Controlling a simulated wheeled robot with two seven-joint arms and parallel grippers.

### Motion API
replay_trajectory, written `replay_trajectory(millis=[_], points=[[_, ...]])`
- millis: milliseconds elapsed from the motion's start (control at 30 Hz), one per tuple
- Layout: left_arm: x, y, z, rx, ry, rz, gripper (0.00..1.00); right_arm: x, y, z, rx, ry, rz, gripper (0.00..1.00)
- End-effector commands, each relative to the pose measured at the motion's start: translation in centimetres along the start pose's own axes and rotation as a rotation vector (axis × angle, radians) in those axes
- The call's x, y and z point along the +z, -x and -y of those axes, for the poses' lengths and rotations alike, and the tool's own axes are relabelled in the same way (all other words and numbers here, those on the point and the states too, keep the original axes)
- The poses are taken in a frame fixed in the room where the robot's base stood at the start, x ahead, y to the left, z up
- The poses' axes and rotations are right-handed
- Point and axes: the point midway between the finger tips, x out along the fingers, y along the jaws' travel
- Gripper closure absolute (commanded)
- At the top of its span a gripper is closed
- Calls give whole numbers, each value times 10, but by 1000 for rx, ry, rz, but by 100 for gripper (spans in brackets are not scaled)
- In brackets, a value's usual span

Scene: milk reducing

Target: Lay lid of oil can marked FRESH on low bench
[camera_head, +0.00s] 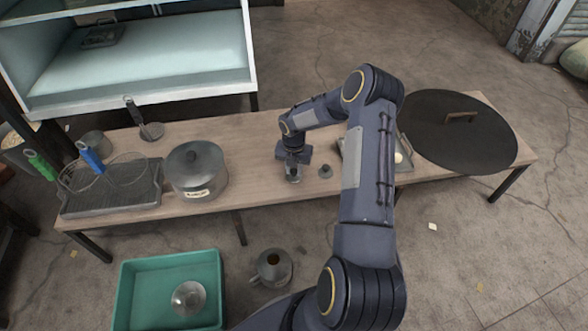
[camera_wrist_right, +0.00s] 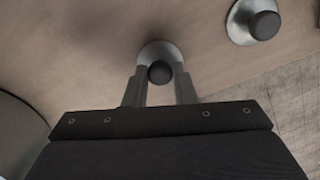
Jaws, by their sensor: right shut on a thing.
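My right gripper (camera_head: 292,176) is low over the middle of the low bench (camera_head: 255,150). In the right wrist view its fingers (camera_wrist_right: 160,85) are shut on the dark knob of a small round metal lid (camera_wrist_right: 157,52). The lid is at or just above the bench top; I cannot tell if it touches. A second small lid with a dark knob (camera_wrist_right: 255,20) lies on the bench beside it, also seen in the head view (camera_head: 325,171). A grey can with a handle (camera_head: 272,268) stands on the floor in front. No FRESH marking is readable. My left gripper is out of view.
A lidded pot (camera_head: 196,172) with a small label and a grey rack (camera_head: 110,192) with blue- and green-handled strainers stand left on the bench. A large dark round lid (camera_head: 457,145) covers the right end. A teal crate (camera_head: 165,260) holding a metal vessel (camera_head: 188,297) is in front.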

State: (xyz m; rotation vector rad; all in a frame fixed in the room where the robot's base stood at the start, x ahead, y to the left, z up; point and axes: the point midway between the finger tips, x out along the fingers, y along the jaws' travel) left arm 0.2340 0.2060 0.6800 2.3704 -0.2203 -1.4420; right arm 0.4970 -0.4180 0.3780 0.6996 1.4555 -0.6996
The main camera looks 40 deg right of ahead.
Motion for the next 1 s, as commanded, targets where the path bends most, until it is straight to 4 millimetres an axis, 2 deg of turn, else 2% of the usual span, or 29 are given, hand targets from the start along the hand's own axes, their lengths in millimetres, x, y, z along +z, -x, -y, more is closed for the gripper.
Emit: replay_trajectory(millis=[267,300,433,767,867,1000], points=[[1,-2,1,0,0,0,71,0,-4,0,0,0,0,98],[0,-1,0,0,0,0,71,0,-2,0,0,0,0,71],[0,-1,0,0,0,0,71,0,-2,0,0,0,0,54],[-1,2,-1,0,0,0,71,0,3,0,0,-1,1,54],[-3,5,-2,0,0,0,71,1,14,0,1,-1,2,54],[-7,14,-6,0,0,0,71,1,43,0,2,-1,3,54]])
